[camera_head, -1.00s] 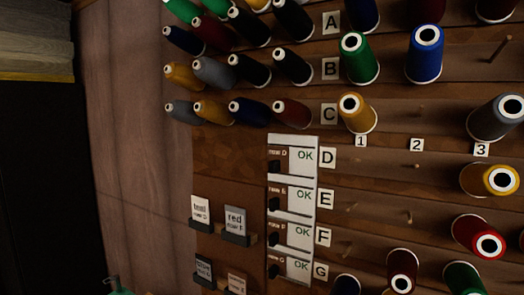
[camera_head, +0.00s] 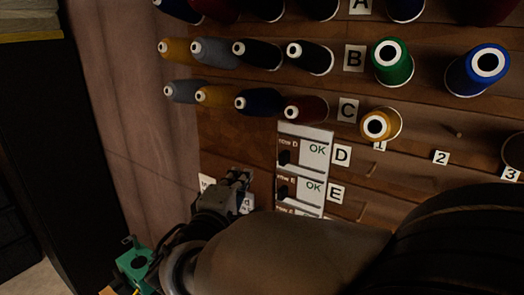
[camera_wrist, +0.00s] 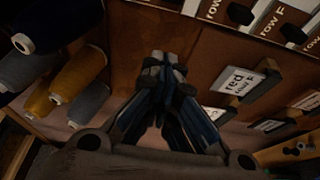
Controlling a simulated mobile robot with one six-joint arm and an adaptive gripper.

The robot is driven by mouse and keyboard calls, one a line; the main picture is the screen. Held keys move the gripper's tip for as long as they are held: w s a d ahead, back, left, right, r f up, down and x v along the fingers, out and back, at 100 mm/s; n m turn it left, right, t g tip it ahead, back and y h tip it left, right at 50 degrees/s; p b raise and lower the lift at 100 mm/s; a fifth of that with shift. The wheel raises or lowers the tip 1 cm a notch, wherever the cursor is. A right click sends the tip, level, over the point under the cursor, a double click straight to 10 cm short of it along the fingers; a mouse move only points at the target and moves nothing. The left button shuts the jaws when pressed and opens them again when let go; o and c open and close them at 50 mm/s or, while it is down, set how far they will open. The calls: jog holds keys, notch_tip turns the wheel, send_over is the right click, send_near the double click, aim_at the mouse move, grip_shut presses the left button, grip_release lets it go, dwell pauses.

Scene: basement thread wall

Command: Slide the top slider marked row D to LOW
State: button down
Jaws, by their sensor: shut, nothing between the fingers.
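My gripper (camera_head: 240,178) is shut and empty, left of the stack and apart from the row D knob, near the small cards. In the wrist view my shut fingertips (camera_wrist: 162,62) point at brown board, with nothing between them. The row D slider cannot be made out there.
Below is the row E slider (camera_head: 283,191); my arm hides the lower ones. Thread spools, including a maroon one (camera_head: 308,109), project just above the stack. A green object (camera_head: 135,262) stands lower left.

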jog(key=w+d+p, duration=0.3)
jog(key=w+d, duration=0.3)
jog(key=w, duration=0.1)
jog(key=shift+w, duration=0.25)
dwell(0.6)
jog(key=shift+s, duration=0.1)
jog(key=b, duration=0.7)
send_near(297, 158)
jog(key=x, duration=0.4)
jog(key=shift+d+f, duration=0.15)
jog(key=shift+f, duration=0.05)
jog(key=shift+a, duration=0.2)
jog(key=shift+r, duration=0.1)
